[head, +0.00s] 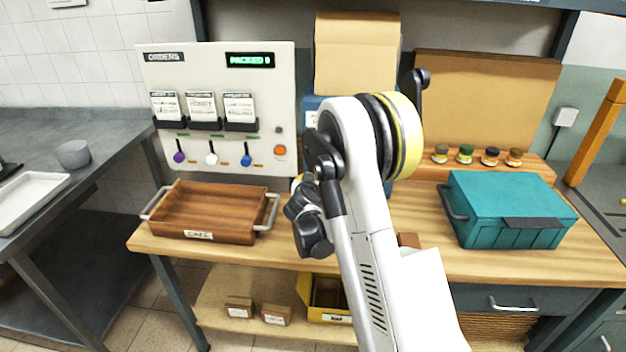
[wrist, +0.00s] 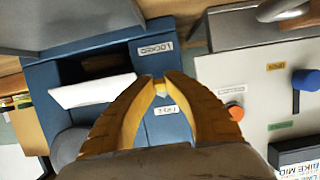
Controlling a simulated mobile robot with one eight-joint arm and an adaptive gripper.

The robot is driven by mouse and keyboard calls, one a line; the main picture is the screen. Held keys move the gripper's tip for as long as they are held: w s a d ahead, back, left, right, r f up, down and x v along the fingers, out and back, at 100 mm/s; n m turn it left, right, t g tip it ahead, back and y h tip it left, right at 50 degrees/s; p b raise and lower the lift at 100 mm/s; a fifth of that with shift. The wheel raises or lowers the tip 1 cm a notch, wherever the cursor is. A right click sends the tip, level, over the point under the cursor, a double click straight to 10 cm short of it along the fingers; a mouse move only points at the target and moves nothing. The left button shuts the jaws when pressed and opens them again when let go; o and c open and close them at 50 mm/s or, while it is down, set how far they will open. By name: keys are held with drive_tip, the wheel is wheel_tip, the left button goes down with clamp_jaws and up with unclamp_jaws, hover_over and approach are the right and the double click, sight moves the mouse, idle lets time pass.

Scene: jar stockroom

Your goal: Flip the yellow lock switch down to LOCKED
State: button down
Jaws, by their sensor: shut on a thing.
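In the wrist view my gripper (wrist: 160,84) has its two orange-brown fingers closed together at the tips. A small yellow piece, the lock switch (wrist: 160,91), shows between the fingertips, mostly covered by them. It is on the front of a blue unit (wrist: 182,70). A LOCKED label (wrist: 155,47) is above the fingertips in this view, and a second label (wrist: 167,110), too small to read, is below them. In the head view the blue unit (head: 311,104) is largely behind my arm, and the switch and fingertips are hidden.
The white ORDERS panel (head: 215,60) stands left of the blue unit; its orange button (wrist: 235,112) and blue knob (wrist: 306,82) are close to my gripper. A wooden tray (head: 210,205) is at the bench's left. A teal case (head: 510,205) and several jars stand to the right.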

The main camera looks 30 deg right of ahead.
drive_tip(key=c, duration=1.4)
unclamp_jaws()
drive_tip(key=v, duration=1.2)
drive_tip(key=s+a+r+n+g+y, duration=0.1)
drive_tip(key=s+a+r+y, duration=0.1)
drive_tip(key=s+a+r, duration=0.3)
drive_tip(key=s+a+r+n+g+y, duration=0.1)
drive_tip(key=s+r+n+g, duration=0.1)
drive_tip(key=s, duration=0.6)
drive_tip(key=s+a+n+y, duration=0.1)
drive_tip(key=s+a, duration=0.2)
drive_tip(key=s, duration=0.2)
drive_tip(key=s+a+n+g+y, duration=0.1)
drive_tip(key=s+a+y, duration=0.1)
drive_tip(key=s, duration=0.3)
drive_tip(key=s+a+n+y, duration=0.1)
drive_tip(key=s+a+y, duration=0.1)
drive_tip(key=s+a, duration=0.2)
drive_tip(key=shift+s+f+n+g, duration=0.1)
drive_tip(key=shift+s+n+g, duration=0.25)
drive_tip(key=shift+s, duration=0.7)
